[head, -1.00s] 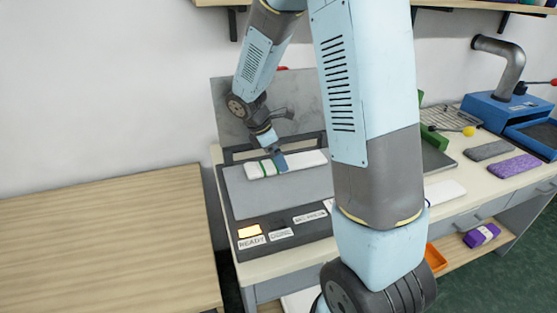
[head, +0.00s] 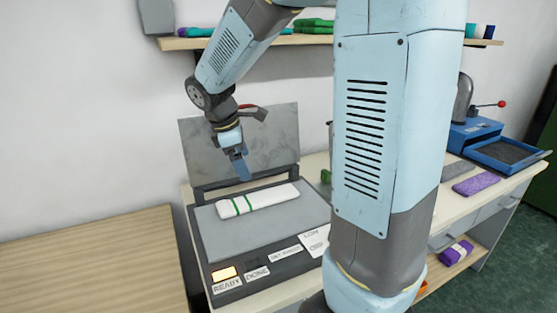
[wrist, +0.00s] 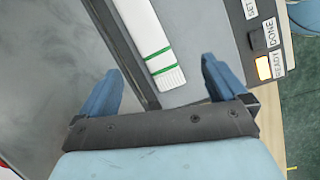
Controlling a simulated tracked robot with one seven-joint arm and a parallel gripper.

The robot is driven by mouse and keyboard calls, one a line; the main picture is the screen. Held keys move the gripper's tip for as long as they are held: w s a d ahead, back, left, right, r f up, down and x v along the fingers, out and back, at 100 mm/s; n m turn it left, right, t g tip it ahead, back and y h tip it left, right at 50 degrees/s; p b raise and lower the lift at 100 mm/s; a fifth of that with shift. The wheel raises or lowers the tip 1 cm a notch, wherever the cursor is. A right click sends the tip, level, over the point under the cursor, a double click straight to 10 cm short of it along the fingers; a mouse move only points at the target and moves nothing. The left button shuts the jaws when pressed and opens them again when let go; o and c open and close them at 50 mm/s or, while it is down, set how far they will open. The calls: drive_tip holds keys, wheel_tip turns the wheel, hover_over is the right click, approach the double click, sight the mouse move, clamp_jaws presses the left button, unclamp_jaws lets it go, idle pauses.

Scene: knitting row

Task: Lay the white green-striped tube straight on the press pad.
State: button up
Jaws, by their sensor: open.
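The white green-striped tube (head: 257,199) lies flat on the grey press pad (head: 225,238), along its back part, with its striped end to the left. In the head view it looks roughly in line with the pad's back edge. In the wrist view the tube (wrist: 148,36) shows its two green stripes and one end, with bare pad (wrist: 205,60) beside it. My gripper (head: 243,175) is above and behind the tube, apart from it. In the wrist view my gripper (wrist: 158,85) has its blue fingers wide apart with nothing held between them.
The press's raised grey lid (head: 240,142) stands behind the pad. The front panel has a lit orange light (head: 224,273) by the READY label. A purple tube (head: 476,184) lies on the bench at right, near a blue machine (head: 510,150). A wooden table (head: 90,265) is at left.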

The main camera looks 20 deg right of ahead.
drive_tip(key=s+d+r+m+t+y, duration=0.1)
drive_tip(key=s+r+m+t, duration=0.1)
drive_tip(key=s+r+m, duration=0.2)
drive_tip(key=s+d+r+m+t+y, duration=0.2)
drive_tip(key=s+r+m, duration=0.3)
drive_tip(key=s+m, duration=0.5)
drive_tip(key=s, duration=0.5)
drive_tip(key=shift+s+t+y, duration=0.3)
drive_tip(key=shift+s+t, duration=0.1)
drive_tip(key=shift+r, duration=0.1)
drive_tip(key=shift+c, duration=0.4)
